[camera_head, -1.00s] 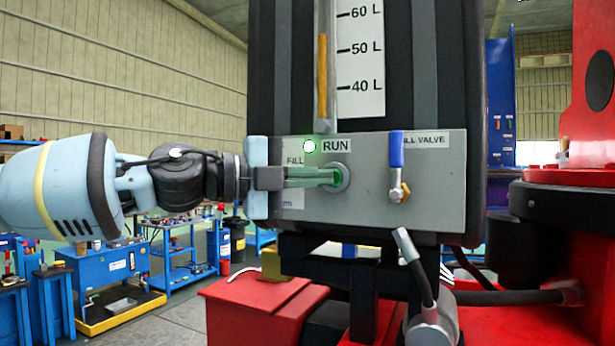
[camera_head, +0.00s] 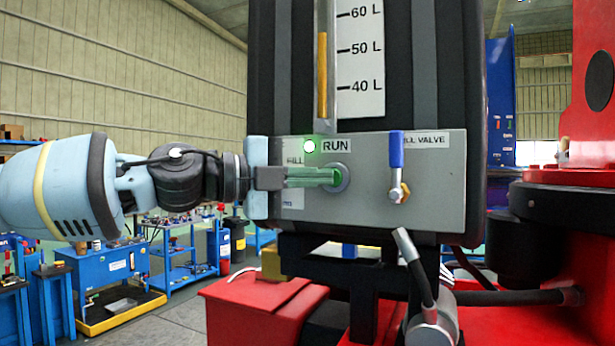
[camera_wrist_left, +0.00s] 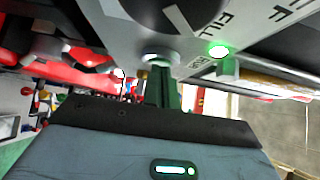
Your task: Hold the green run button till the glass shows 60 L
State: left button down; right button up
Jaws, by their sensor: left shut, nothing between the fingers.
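The green run button (camera_head: 337,177) sits in a round metal collar on the grey panel (camera_head: 430,205), below the RUN label. My left gripper (camera_head: 328,177) is shut and empty, its fingertips at the button and covering most of it. In the left wrist view the fingertips (camera_wrist_left: 161,68) meet the collar (camera_wrist_left: 160,57); whether the button is pressed in is hidden. The green lamp (camera_head: 310,146) beside RUN is lit. The sight glass (camera_head: 322,75) holds an amber column whose top stands about midway between the 50 L and 60 L marks. My right gripper is not in view.
A blue-handled fill valve (camera_head: 397,150) hangs on the panel, right of the button. A red box (camera_head: 265,305) lies below left. Red crane structure (camera_head: 575,200) stands at right.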

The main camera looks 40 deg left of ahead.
pick_arm(q)
jog(key=shift+w+a, duration=0.2)
jog(key=shift+a, duration=0.1)
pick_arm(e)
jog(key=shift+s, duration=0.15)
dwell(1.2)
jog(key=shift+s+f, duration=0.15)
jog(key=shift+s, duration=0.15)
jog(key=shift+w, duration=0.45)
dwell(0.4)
pick_arm(q)
jog(key=shift+f, duration=0.1)
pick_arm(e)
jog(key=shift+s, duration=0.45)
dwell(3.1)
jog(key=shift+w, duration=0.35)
